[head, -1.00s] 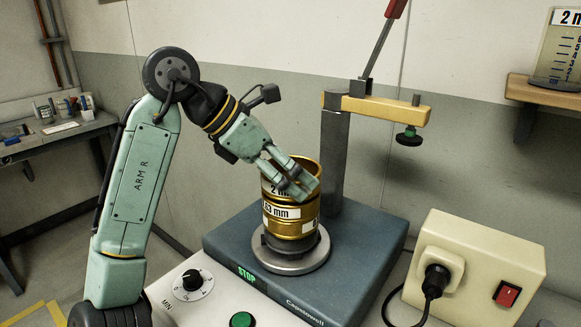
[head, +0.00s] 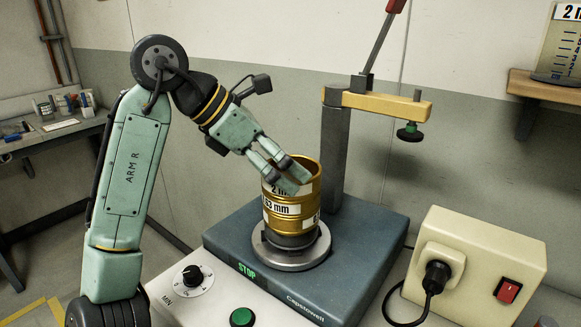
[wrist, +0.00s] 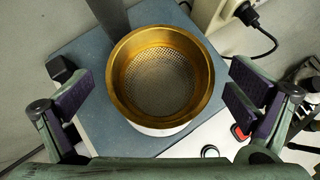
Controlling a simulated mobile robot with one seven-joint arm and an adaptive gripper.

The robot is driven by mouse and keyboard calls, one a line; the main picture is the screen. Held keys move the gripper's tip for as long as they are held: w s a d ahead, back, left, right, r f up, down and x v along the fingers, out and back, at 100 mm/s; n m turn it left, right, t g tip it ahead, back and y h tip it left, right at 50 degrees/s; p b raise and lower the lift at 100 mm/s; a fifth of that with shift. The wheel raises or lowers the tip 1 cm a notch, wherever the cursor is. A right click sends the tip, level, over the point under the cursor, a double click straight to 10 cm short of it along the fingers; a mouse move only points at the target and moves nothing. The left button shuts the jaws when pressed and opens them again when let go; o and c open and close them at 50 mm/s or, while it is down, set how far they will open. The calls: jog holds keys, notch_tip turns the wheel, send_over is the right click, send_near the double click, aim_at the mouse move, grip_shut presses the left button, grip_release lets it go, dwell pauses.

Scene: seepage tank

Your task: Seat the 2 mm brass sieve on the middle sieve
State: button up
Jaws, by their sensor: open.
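The 2 mm brass sieve (head: 308,175) sits on top of the brass stack, directly on the sieve labelled .63 mm (head: 283,208), and looks level. In the wrist view the top sieve (wrist: 204,85) shows its open rim and mesh. The stack stands on the round grey plate of the blue shaker (head: 290,262). My gripper (head: 296,181) is open and empty, its fingers in front of and above the sieve's left rim in the head view. In the wrist view the fingers (wrist: 160,98) stand apart on both sides of the sieve, clear of it. The lower seam is partly hidden.
A post with a yellow clamp arm (head: 375,103) and red-handled lever stands behind the stack. A cream switch box (head: 470,265) with a plug and cable is at the right. A dial (head: 193,277) and green button (head: 241,317) are in front.

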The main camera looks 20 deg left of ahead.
jog(key=v, duration=1)
jog(key=shift+s+r, duration=0.1)
